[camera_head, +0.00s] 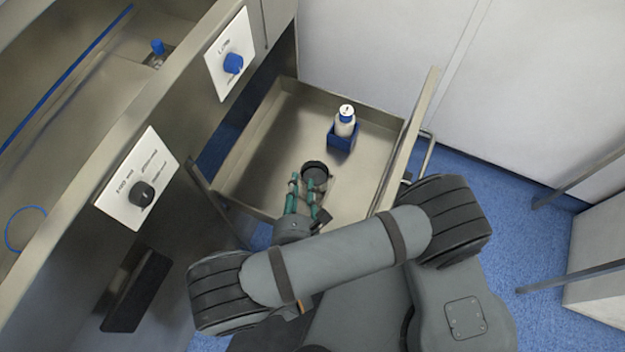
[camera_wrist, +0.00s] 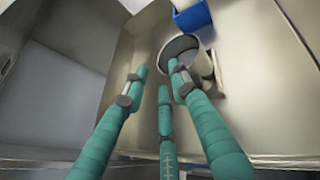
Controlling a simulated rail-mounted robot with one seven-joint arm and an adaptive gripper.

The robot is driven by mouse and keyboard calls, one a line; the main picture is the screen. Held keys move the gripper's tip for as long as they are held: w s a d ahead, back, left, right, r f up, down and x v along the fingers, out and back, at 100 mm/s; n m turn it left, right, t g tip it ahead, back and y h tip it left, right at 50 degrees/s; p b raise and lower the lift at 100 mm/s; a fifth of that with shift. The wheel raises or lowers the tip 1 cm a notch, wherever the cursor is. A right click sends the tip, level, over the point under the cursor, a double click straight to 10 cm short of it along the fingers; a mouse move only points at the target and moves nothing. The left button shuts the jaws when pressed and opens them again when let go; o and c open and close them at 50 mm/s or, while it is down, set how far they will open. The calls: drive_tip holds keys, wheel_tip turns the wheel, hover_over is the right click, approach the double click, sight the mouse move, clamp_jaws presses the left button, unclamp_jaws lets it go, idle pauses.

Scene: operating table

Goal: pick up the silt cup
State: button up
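The silt cup appears to be the round, dark-rimmed cup (camera_head: 316,171) standing upright in the open drawer, near its front side. In the wrist view the cup (camera_wrist: 181,46) is at the upper middle, with its dark opening and pale side showing. My gripper (camera_head: 302,182) has green fingers and reaches into the drawer beside the cup. In the wrist view the fingers (camera_wrist: 156,75) are spread with a gap between them and nothing held. The right fingertip overlaps the cup's near rim; I cannot tell whether it touches.
The drawer walls rise close around my gripper. The steel cabinet with a blue knob (camera_head: 233,63) and a black knob (camera_head: 142,194) is to the left. The drawer's middle floor is clear.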

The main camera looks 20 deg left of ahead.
sight(303, 168)
drive_tip(key=b+x, duration=0.1)
drive_tip(key=x, duration=0.3)
drive_tip(key=shift+d+f, duration=0.1)
drive_tip(key=shift+w, duration=0.15)
drive_tip(key=shift+c, duration=0.8)
clamp_jaws()
